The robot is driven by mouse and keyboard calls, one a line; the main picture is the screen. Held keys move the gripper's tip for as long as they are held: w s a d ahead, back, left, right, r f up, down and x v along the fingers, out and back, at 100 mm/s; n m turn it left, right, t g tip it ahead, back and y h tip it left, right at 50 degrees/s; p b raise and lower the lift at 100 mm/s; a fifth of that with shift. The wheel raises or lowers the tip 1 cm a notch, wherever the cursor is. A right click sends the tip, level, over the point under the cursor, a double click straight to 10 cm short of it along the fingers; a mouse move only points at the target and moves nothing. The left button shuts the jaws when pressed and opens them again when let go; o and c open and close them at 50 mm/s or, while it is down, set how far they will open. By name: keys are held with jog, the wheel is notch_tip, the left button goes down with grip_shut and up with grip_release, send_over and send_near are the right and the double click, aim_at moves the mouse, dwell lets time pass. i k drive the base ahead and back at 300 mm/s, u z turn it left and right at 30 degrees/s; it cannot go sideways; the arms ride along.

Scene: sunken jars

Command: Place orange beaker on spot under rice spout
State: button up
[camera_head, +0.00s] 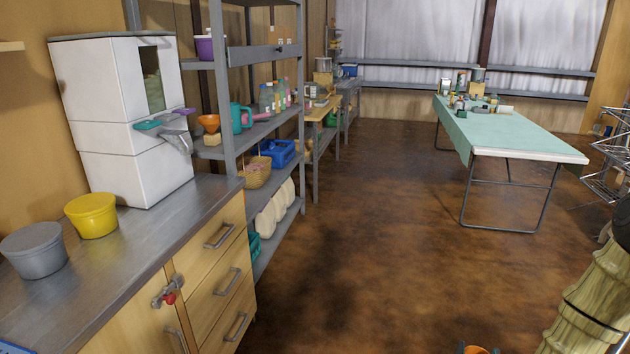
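The rice dispenser (122,110) is a tall white box with a dark window, on the metal counter at the left. Its grey spout (178,143) juts out from the front right side, and the counter below it looks bare. A small orange thing (478,349) is cut off by the bottom edge of the picture, with dark pieces at its left and right. It may be the orange beaker, and the dark pieces may be my gripper's fingers, but too little shows to tell whether they hold it.
A yellow tub (92,216) and a grey tub (34,250) stand on the metal counter (150,238), left of the dispenser. A grey shelf rack (223,95) stands beyond it. A green-topped table (510,128) is at the right. The brown floor (370,235) between is open.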

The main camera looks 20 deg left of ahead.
aim_at(194, 195)
jog(key=u, duration=0.6)
jog(key=i, duration=0.75)
jog(key=u, duration=0.85)
